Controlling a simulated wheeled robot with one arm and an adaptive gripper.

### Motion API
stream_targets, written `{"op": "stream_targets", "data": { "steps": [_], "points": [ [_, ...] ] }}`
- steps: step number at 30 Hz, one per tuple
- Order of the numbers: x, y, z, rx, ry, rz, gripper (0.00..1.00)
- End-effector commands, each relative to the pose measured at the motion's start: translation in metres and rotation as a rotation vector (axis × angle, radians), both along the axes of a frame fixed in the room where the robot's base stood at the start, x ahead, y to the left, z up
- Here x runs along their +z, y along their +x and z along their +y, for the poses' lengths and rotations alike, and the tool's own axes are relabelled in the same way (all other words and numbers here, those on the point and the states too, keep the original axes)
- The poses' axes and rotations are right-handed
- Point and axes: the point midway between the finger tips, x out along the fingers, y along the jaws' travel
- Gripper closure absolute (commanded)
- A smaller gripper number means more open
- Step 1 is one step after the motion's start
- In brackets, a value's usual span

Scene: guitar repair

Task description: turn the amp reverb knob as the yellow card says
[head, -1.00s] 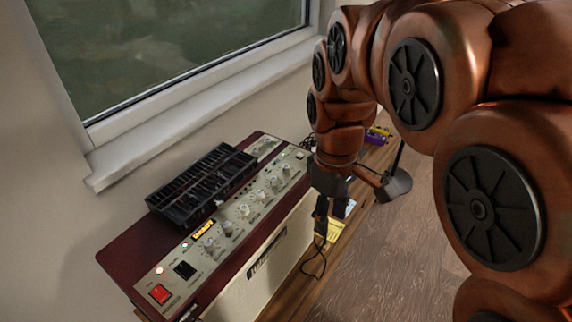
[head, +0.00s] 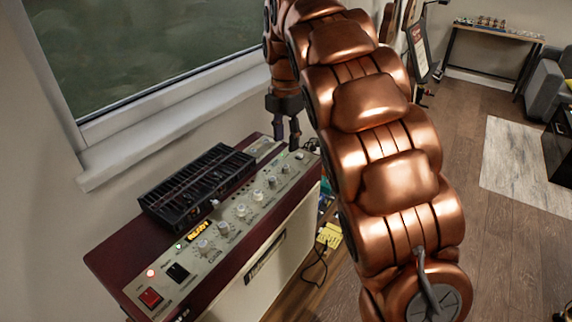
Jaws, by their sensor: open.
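The amp (head: 113,250) is a dark red box with a cream front and a pale control panel along its top. A row of several light knobs (head: 257,195) runs along the panel; labels are too small to read, so I cannot tell which is reverb. A yellow card (head: 329,235) lies low beside the amp's right side, partly hidden by my arm; its writing is unreadable. My gripper (head: 287,142) points down, open and empty, above the far right end of the amp, near the last knob (head: 299,156). I cannot tell its exact height.
A black slatted rack (head: 198,184) sits on the amp's top behind the knobs. The panel has a red switch (head: 150,298) and an amber display (head: 199,231). The window sill (head: 170,125) and wall are close behind. A black cable (head: 318,265) hangs in front.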

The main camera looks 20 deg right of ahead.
Motion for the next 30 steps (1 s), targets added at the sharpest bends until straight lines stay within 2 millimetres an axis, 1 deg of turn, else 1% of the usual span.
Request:
{"op": "stream_targets", "data": {
  "steps": [3, 8, 24, 30],
  "points": [
    [-0.003, 0.004, 0.001, 0.032, 0.002, 0.001, 0.54],
    [-0.010, 0.003, 0.002, 0.033, 0.002, 0.002, 0.54],
    [-0.067, 0.003, 0.001, 0.031, 0.002, 0.001, 0.54],
    [-0.078, 0.002, 0.001, 0.029, 0.002, 0.003, 0.54]
  ]
}}
